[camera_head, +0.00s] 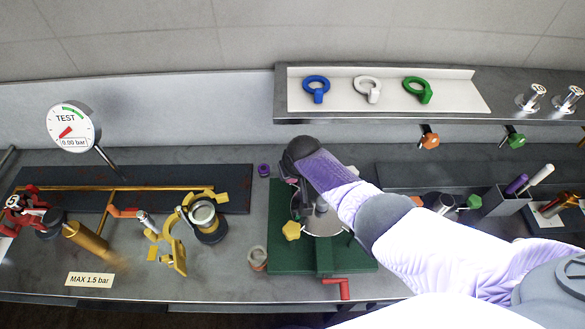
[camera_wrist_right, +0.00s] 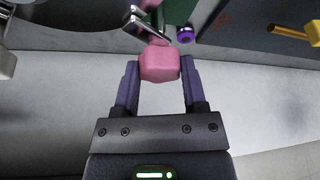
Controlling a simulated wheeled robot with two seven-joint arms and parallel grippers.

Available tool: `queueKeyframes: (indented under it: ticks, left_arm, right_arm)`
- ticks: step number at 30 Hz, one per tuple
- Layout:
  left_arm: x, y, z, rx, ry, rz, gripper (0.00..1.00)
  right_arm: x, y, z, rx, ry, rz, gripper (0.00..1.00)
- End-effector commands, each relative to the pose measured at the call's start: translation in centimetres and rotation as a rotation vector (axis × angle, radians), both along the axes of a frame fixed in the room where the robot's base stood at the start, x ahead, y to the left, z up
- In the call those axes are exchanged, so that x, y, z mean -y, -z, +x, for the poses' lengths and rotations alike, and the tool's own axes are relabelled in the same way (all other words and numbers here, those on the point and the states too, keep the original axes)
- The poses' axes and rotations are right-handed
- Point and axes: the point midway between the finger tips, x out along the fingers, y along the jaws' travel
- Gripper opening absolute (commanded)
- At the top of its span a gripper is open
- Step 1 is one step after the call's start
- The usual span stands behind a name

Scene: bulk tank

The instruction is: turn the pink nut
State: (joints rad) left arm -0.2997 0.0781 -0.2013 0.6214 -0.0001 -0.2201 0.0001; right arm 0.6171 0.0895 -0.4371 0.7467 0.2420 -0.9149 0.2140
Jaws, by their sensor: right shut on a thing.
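The pink nut (camera_wrist_right: 160,66) sits between the two purple fingers of my right gripper (camera_wrist_right: 160,62) in the right wrist view. The fingers press it from both sides near their tips. Behind it are a shiny metal part (camera_wrist_right: 147,24) and part of a green body. In the head view my right arm reaches over the green base plate (camera_head: 352,262), and my right gripper (camera_head: 293,180) is at its back left. There my wrist hides most of the nut. A yellow knob (camera_head: 291,230) sits on the plate's left. My left gripper is not in view.
A small purple ring (camera_head: 263,170) stands left of the plate. A red crank handle (camera_head: 338,287) sticks out in front. A brass valve assembly (camera_head: 178,240) and a gauge (camera_head: 72,128) are at left. A shelf (camera_head: 440,116) with coloured rings hangs behind. A tool holder (camera_head: 506,203) is at right.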

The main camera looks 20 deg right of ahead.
Motion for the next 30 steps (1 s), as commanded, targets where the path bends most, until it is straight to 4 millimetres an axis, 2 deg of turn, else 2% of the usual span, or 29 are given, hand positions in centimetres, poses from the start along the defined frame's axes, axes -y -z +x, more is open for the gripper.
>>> queueKeyframes:
  ticks: [10, 25, 26, 30]
  left_arm:
    - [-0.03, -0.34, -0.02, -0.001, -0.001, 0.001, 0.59]
    - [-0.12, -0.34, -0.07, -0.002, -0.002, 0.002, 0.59]
    - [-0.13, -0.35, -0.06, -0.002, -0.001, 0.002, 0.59]
    - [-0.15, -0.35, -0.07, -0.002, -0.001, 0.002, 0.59]
  right_arm:
    - [-0.11, -0.02, 0.03, 0.001, 0.111, 0.001, 0.00]
    - [-0.11, 0.00, 0.03, 0.001, 0.126, 0.000, 0.00]
    - [-0.11, 0.00, 0.03, 0.001, 0.126, 0.000, 0.58]
    - [-0.10, 0.00, 0.03, 0.000, 0.126, 0.000, 0.88]
